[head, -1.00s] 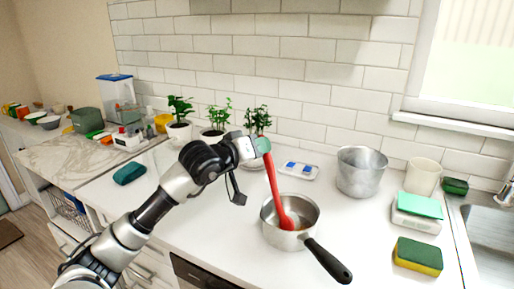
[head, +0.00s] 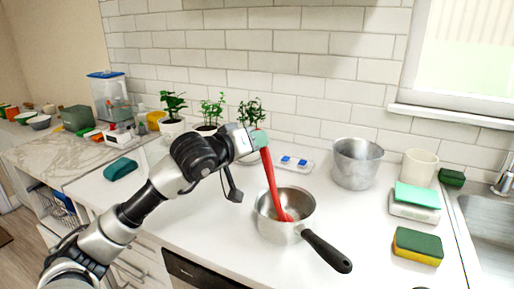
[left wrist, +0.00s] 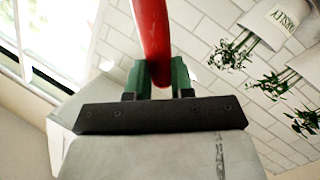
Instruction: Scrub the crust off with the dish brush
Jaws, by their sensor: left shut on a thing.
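My left gripper (head: 257,140) is shut on the red handle of the dish brush (head: 270,180). In the left wrist view the gripper's green fingers (left wrist: 159,78) close around the red brush handle (left wrist: 152,35). The brush tilts down into a metal saucepan (head: 268,230) with a black handle. The crust cannot be made out; the pan's floor is mostly hidden. My right gripper is not in view.
Potted plants (head: 210,115) line the wall.

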